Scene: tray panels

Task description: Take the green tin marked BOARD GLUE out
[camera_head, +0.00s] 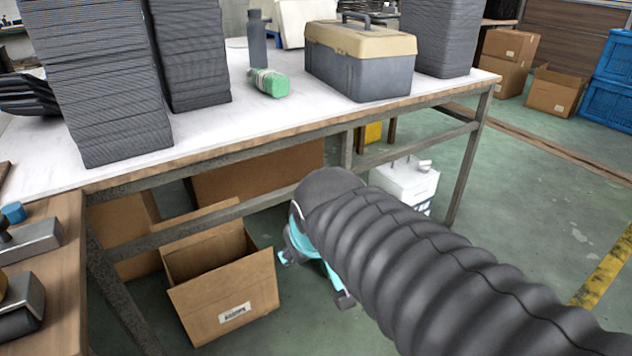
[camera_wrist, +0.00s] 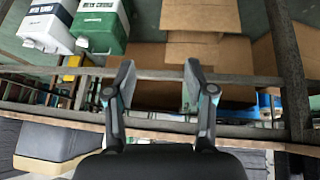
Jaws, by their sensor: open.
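No tin whose marking I can read as BOARD GLUE shows in either view. A green and white container (camera_wrist: 100,28) stands at the upper left of the wrist view; its small lettering is not clear enough to read. My gripper (camera_wrist: 157,88) is open, with nothing between its fingers. In the head view my gripper (camera_head: 314,278) is partly hidden by my dark ribbed arm, low in front of the workbench. An open cardboard box (camera_head: 222,290) with a white label stands on the floor left of it; its inside shows only in part.
The workbench (camera_head: 290,115) carries stacks of dark panels (camera_head: 100,80), a grey toolbox (camera_head: 360,70), a dark bottle (camera_head: 257,40) and a green-wrapped roll (camera_head: 268,82). Its metal rails and legs lie close to my gripper. A white container (camera_head: 405,182) stands under it.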

